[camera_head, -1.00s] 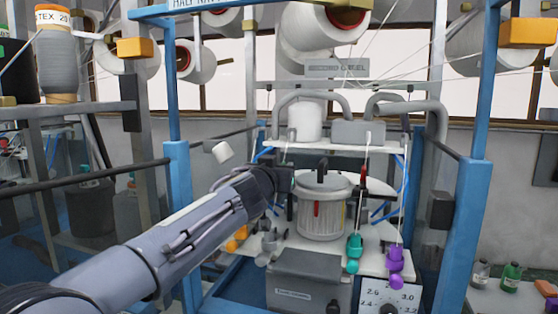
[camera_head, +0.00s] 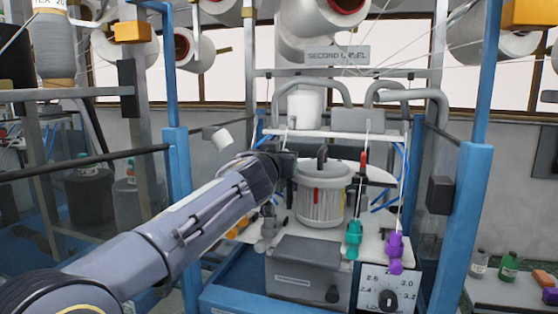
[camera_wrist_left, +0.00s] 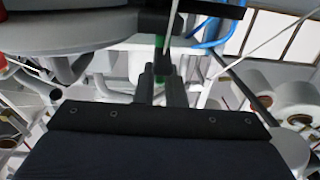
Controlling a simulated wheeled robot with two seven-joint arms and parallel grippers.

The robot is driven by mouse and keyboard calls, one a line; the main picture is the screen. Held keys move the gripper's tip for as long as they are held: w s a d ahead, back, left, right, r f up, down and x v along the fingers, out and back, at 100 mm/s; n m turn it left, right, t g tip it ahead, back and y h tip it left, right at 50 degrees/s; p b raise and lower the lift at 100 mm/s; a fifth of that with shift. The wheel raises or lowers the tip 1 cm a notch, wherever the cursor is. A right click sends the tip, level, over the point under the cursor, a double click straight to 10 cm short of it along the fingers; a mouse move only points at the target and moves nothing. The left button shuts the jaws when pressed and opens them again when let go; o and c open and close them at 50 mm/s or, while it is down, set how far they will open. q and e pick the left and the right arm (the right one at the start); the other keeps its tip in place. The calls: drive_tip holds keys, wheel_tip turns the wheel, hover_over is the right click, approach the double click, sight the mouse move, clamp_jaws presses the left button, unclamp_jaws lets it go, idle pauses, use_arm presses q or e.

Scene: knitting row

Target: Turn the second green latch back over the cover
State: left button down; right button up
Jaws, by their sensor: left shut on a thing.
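A pale ribbed cylinder (camera_head: 320,208) with a round grey cover (camera_head: 341,171) on top stands in the middle of the machine in the head view. My left gripper (camera_head: 287,166) is at the left edge of this cover. In the left wrist view, my left gripper (camera_wrist_left: 160,84) has its fingers close together on a small green latch (camera_wrist_left: 160,67), only a sliver of which shows between them. A grey disc edge fills the upper left there. The latch is hidden behind my gripper in the head view, so its angle over the cover cannot be told. My right gripper is not in view.
A teal knob (camera_head: 354,233) and a purple knob (camera_head: 395,247) stand to the right of the cylinder. A thin red-tipped post (camera_head: 363,165) rises beside the cover. Blue frame posts (camera_head: 470,190) flank the machine. A grey box (camera_head: 307,275) and a dial (camera_head: 388,285) are in front.

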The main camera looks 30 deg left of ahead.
use_arm(q)
drive_tip(key=shift+w+d+n+g+y+b, duration=0.2)
drive_tip(key=shift+n+g+y+b, duration=0.85)
drive_tip(key=shift+y+b, duration=0.35)
drive_tip(key=shift+w+d+n+g+y+b, duration=0.1)
drive_tip(key=shift+d+n+g+y+b, duration=0.1)
drive_tip(key=shift+n+g+y+b, duration=0.9)
drive_tip(key=shift+w+d+n+g+y+b, duration=0.15)
drive_tip(key=shift+n+g+y+b, duration=0.5)
drive_tip(key=shift+n+y+b, duration=0.75)
drive_tip(key=shift+y, duration=0.6)
drive_tip(key=c, duration=1.5)
unclamp_jaws()
